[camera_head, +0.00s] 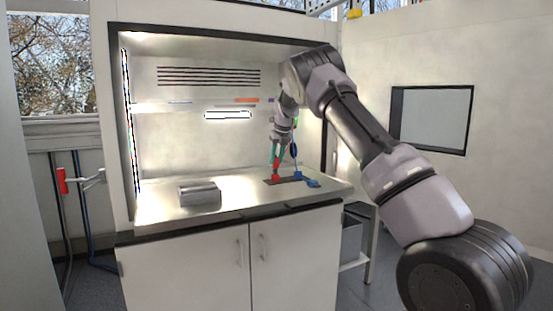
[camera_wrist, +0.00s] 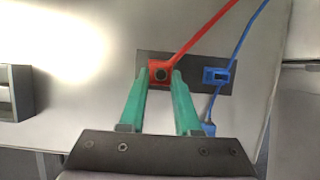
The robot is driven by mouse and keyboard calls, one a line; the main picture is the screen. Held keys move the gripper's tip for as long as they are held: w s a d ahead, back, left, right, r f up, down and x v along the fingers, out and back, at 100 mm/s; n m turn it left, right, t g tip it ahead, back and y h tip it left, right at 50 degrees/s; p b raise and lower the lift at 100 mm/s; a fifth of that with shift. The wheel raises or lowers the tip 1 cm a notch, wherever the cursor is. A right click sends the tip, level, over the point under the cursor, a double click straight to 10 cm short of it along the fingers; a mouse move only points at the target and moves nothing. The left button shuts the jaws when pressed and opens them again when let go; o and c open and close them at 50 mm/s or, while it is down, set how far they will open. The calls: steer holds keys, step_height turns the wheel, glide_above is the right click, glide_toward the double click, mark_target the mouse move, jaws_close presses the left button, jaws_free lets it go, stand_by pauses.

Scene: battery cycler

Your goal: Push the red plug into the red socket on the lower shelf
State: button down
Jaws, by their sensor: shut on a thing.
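My gripper (camera_head: 277,163) points down at the bench inside the hood, and its green fingers are shut on the red plug (camera_head: 275,176). In the wrist view the fingertips (camera_wrist: 161,79) sit on either side of the red plug (camera_wrist: 159,66), which has a dark round spot in its middle. A red cable (camera_wrist: 205,37) runs from it to the upper right. The plug is over the left part of a dark plate (camera_wrist: 187,86). I cannot make out the red socket apart from the plug, nor tell how deep the plug sits.
A blue socket (camera_wrist: 216,75) is on the right part of the plate. A blue connector (camera_wrist: 209,129) with a blue cable (camera_wrist: 240,45) lies close to the right finger. A grey box (camera_head: 200,194) stands to the left on the bench (camera_head: 160,207), with clear room between.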

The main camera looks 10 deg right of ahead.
steer(key=shift+f, duration=1.35)
stand_by(1.3)
steer(key=c, duration=0.5)
jaws_free()
steer(key=shift+r, duration=0.1)
